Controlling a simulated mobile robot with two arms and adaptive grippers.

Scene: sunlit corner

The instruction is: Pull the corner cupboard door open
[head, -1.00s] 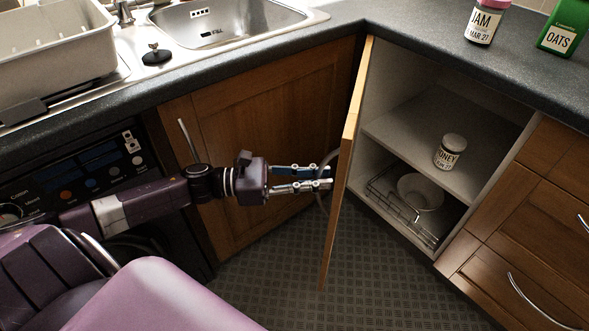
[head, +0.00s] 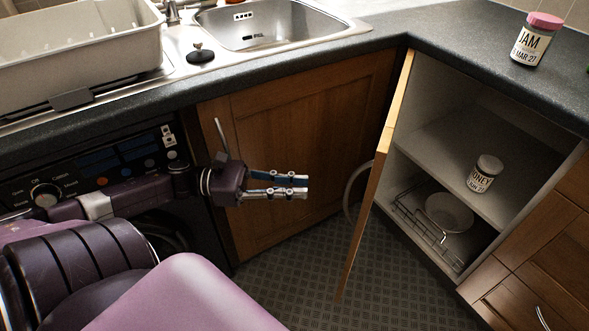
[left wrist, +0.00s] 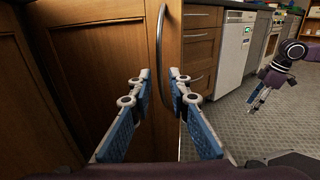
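The corner cupboard door (head: 378,190) stands wide open, swung out from the corner and seen nearly edge-on in the head view. Its curved metal handle (head: 352,192) is on the door's left-facing side. My left gripper (head: 307,187) is left of the handle, apart from it and empty. In the left wrist view its blue-padded fingers (left wrist: 159,84) are spread, with the handle (left wrist: 162,50) ahead, roughly in line with the gap. My right gripper (left wrist: 258,102) shows small at the right of the left wrist view; its finger state is unclear.
Inside the open cupboard are a labelled jar (head: 485,173) on the shelf, a bowl (head: 449,212) and a wire rack (head: 425,228) below. A jam jar (head: 537,40) stands on the worktop (head: 455,45). Drawers (head: 545,240) flank the cupboard at right. Floor (head: 385,280) below the door is clear.

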